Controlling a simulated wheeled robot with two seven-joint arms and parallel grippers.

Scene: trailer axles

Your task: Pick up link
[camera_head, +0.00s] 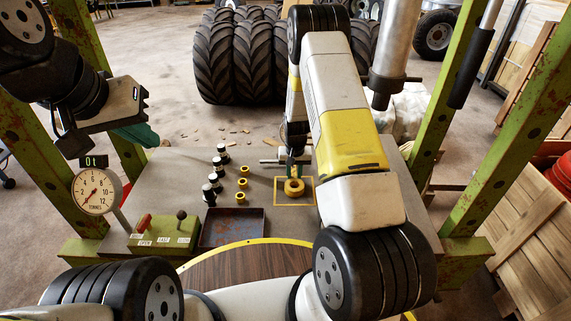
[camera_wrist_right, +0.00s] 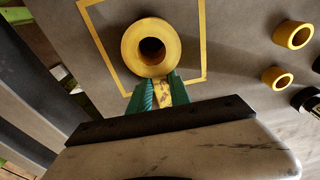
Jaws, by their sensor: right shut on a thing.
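The yellow link (camera_wrist_right: 134,62) has a round ring end with a dark hole and a narrow shank. My right gripper (camera_wrist_right: 165,92) is shut on the shank, with one teal finger on each side. In the head view the link's ring (camera_head: 294,188) shows below the right gripper (camera_head: 292,170), inside a yellow square outline on the grey table (camera_head: 265,170). I cannot tell whether the link touches the table. My left gripper (camera_head: 138,135) is at the upper left, away from the link; its teal fingers are mostly hidden behind its body.
Several small yellow rings (camera_head: 242,183) and black-and-white parts (camera_head: 215,178) stand left of the link. A dark tray (camera_head: 233,228), a green control box (camera_head: 165,236) and a dial gauge (camera_head: 96,191) are at the front left. Green posts (camera_head: 505,140) flank the table.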

